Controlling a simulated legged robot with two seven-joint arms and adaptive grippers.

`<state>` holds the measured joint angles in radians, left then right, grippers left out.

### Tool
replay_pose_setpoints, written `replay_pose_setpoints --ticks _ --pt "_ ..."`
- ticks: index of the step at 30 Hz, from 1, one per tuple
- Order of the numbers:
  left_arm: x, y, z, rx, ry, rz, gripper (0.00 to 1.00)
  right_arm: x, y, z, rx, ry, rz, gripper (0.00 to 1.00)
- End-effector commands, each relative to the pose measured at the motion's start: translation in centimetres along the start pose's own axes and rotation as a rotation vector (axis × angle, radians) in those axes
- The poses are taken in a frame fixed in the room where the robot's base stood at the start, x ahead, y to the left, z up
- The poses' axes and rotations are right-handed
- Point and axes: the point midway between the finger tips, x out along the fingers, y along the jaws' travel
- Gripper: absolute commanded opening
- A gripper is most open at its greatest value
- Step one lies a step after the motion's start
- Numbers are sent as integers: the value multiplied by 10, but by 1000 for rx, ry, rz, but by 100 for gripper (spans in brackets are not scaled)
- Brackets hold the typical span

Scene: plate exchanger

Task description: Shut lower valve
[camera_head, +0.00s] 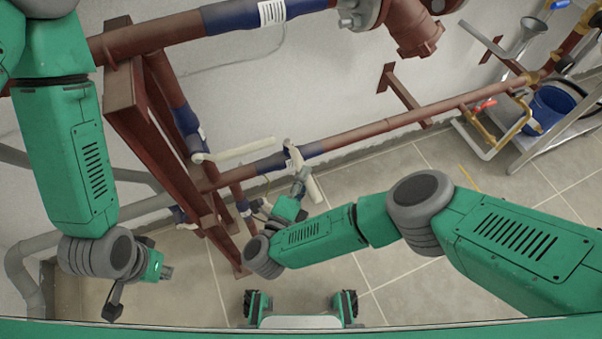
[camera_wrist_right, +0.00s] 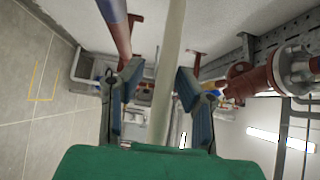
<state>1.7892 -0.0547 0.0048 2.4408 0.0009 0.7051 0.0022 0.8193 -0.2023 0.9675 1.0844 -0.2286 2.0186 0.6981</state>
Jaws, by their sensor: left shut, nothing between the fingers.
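Two long cream valve levers show in the head view. One lever (camera_head: 240,150) sticks out to the right from the pipes by the red frame. The other lever (camera_head: 312,188) slants beside the lower horizontal pipe, at my right gripper (camera_head: 300,182). In the right wrist view a cream lever (camera_wrist_right: 168,70) runs lengthwise between the two blue-grey fingers of my right gripper (camera_wrist_right: 158,82), with gaps on both sides; contact cannot be told. My right gripper is open. My left gripper (camera_head: 164,271) is shut and empty at the lower left, apart from the levers. Valve bodies are partly hidden.
A red steel frame (camera_head: 135,105) stands between my arms. A lower red pipe (camera_head: 400,118) runs along the wall. A blue bucket (camera_head: 550,107) and a funnel (camera_head: 527,32) are at the right.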

Motion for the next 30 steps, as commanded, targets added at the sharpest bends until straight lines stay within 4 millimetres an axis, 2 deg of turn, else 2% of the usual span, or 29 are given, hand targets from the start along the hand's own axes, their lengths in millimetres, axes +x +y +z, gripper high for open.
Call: replay_pose_setpoints --ticks 11,23,27,30 --pt "-1 1 2 0 2 -2 0 0 -2 2 4 -4 -3 35" --pt "-1 0 2 0 2 0 0 -25 0 1 1 3 0 35" --pt "-1 0 1 0 2 -1 0 -61 1 2 3 -2 4 35" --pt "-1 1 1 0 2 -1 0 -81 1 1 1 -1 3 35"
